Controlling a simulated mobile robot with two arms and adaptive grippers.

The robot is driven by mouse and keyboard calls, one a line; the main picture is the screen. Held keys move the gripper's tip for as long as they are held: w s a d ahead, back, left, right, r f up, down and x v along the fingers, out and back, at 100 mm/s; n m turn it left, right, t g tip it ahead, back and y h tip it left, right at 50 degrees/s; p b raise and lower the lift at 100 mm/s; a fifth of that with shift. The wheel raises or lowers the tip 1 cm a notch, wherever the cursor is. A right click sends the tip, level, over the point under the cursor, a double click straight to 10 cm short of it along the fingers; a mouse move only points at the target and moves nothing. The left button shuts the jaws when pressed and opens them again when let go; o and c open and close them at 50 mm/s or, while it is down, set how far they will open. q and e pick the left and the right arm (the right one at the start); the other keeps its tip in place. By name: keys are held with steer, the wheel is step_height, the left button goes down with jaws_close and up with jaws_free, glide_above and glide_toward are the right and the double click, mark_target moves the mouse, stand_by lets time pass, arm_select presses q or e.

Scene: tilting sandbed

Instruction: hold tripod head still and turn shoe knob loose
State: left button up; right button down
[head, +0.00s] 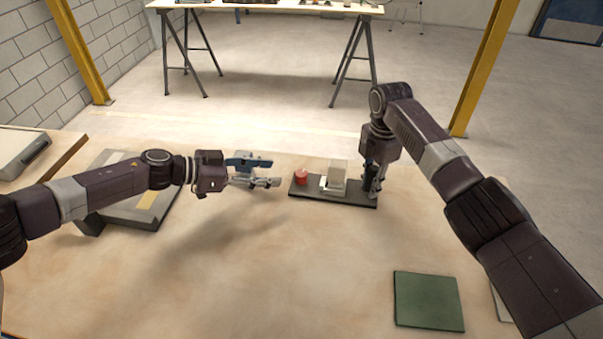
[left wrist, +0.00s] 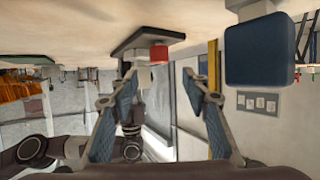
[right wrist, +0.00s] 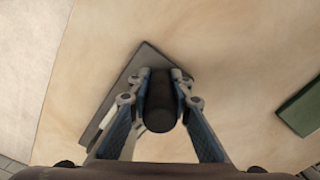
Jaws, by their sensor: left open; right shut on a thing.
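The tripod head assembly sits on a dark base plate (head: 335,197) at the far middle of the table. A red knob (head: 301,177), apparently the shoe knob, is at its left end, and a pale block (head: 336,178) stands beside it. My right gripper (head: 374,186) points down at the plate's right end, shut on a dark cylinder (right wrist: 160,100) of the assembly. My left gripper (head: 275,174) is open and empty, left of the red knob and apart from it. In the left wrist view the red knob (left wrist: 159,54) shows beyond and between the open fingers.
A blue block on a grey base (left wrist: 260,50) stands near the left gripper. A grey sloped case (head: 115,208) lies behind the left arm. A green mat (head: 428,300) lies at the front right. The middle front of the table is clear.

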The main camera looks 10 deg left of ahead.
mark_target(299, 174)
arm_select(q)
steer(key=x, duration=1)
steer(key=shift+d+f, duration=0.15)
steer(key=shift+d, duration=0.05)
steer(key=shift+c, duration=0.5)
jaws_close()
steer(key=shift+n+t+y, duration=1.7)
steer(key=shift+n+t, duration=0.4)
steer(key=shift+n, duration=0.2)
